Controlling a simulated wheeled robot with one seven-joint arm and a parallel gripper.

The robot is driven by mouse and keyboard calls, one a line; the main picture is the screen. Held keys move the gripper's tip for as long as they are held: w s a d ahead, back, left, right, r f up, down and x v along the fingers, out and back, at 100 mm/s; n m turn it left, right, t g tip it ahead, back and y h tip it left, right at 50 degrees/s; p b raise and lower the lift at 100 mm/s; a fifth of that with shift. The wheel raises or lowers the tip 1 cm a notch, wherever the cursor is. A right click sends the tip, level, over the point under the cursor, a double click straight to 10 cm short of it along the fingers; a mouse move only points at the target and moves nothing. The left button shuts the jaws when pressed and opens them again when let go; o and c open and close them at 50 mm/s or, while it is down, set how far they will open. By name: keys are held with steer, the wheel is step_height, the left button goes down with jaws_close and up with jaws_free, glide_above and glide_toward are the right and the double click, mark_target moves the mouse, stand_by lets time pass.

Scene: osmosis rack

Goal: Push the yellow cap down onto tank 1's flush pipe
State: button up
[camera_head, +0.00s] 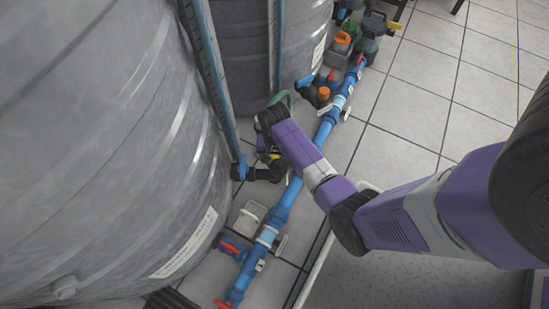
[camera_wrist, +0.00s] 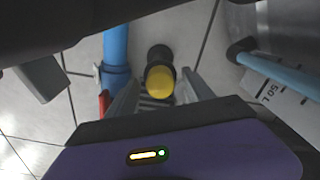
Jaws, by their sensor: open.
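The yellow cap (camera_wrist: 160,84) shows in the wrist view, with a black pipe fitting (camera_wrist: 158,55) directly beyond it. I cannot tell how far the cap is seated on the pipe. My gripper (camera_wrist: 159,97) is open, one finger on each side of the cap's near part; contact cannot be told. In the head view my gripper (camera_head: 268,150) is down beside the near grey tank (camera_head: 110,140), at its black outlet fitting (camera_head: 243,172). A small yellow patch (camera_head: 276,156) shows there, partly hidden by my wrist.
A blue pipe (camera_head: 288,198) with red valve handles runs along the floor beside the tanks. A second grey tank (camera_head: 243,50) stands behind, near orange-capped fittings (camera_head: 323,93). A vertical blue tube (camera_head: 215,75) rises close to my gripper. Tiled floor (camera_head: 420,110) at right is clear.

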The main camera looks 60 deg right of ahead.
steer(key=shift+c, duration=0.4)
jaws_close()
steer(key=shift+r, duration=0.15)
step_height(320, 180, up, 20)
steer(key=p, duration=1.1)
